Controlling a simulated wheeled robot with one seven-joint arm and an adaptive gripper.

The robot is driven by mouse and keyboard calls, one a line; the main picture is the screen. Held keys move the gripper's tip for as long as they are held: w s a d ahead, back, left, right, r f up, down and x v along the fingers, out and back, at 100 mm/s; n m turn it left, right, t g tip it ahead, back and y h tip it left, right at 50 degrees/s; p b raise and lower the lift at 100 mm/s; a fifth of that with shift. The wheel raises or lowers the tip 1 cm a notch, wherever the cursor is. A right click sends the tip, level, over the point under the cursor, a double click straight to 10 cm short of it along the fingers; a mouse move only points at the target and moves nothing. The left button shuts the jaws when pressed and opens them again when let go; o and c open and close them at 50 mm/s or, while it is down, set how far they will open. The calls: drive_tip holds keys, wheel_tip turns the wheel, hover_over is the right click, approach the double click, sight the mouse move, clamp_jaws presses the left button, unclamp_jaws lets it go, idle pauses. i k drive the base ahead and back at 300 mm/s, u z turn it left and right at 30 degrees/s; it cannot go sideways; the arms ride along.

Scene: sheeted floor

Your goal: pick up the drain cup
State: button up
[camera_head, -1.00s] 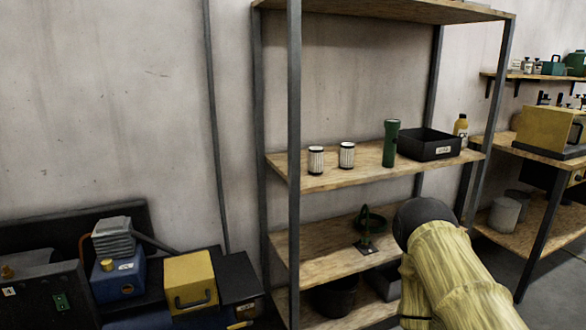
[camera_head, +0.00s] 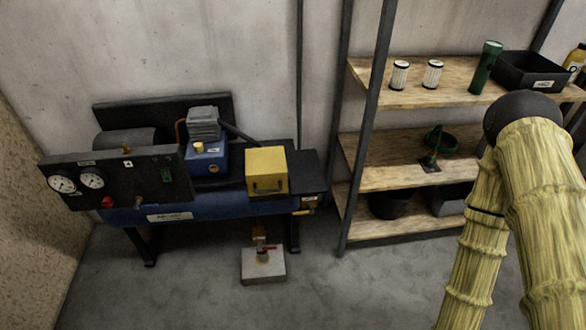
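Below the blue compressor tank (camera_head: 178,208), a small dark cup-like piece (camera_head: 263,256) with a red part stands on a pale square block (camera_head: 263,268) on the floor. It looks like the drain cup, but it is too small to be sure. A brassy fitting shows just above it, and I cannot tell whether they touch. My arm, in a yellow sleeve, fills the right side of the view. My gripper is not in view.
A black gauge panel (camera_head: 120,178) fronts the compressor, and a yellow box (camera_head: 266,171) sits on its right end. Dark legs flank the block's surroundings. A shelf rack (camera_head: 440,82) stands at right, with filters and a green flashlight (camera_head: 485,67). The front floor is clear.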

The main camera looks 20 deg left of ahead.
sight(262, 255)
drive_tip(key=z, duration=3.05)
drive_tip(key=k, duration=1.9)
drive_tip(key=u, duration=2.6)
